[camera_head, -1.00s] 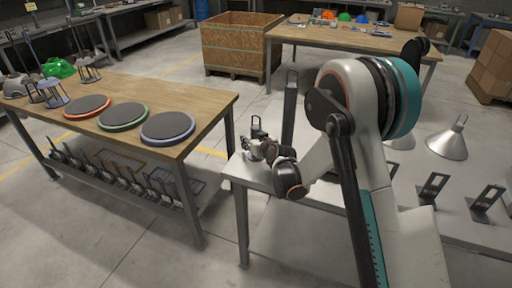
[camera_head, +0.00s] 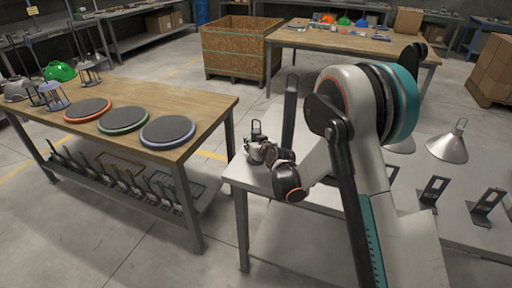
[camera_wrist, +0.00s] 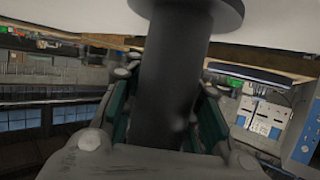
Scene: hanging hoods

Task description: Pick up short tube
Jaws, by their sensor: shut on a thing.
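A dark grey tube (camera_wrist: 172,75) with a wide round flange at one end fills the middle of the wrist view. I take it to be the short tube. My gripper (camera_wrist: 165,115) is shut on it, with green-padded fingers on both sides of the shaft. The tube's lower end is hidden behind the gripper body. In the head view my gripper (camera_head: 258,150) is small, at the left end of the light grey table (camera_head: 315,194). The held tube cannot be made out clearly there.
A dark upright post (camera_head: 289,112) stands just beyond my gripper. Metal cone hoods (camera_head: 447,148) and black stands (camera_head: 433,190) sit on the grey table to the right. A wooden table (camera_head: 200,102) with three round pads stands at left, with open floor between.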

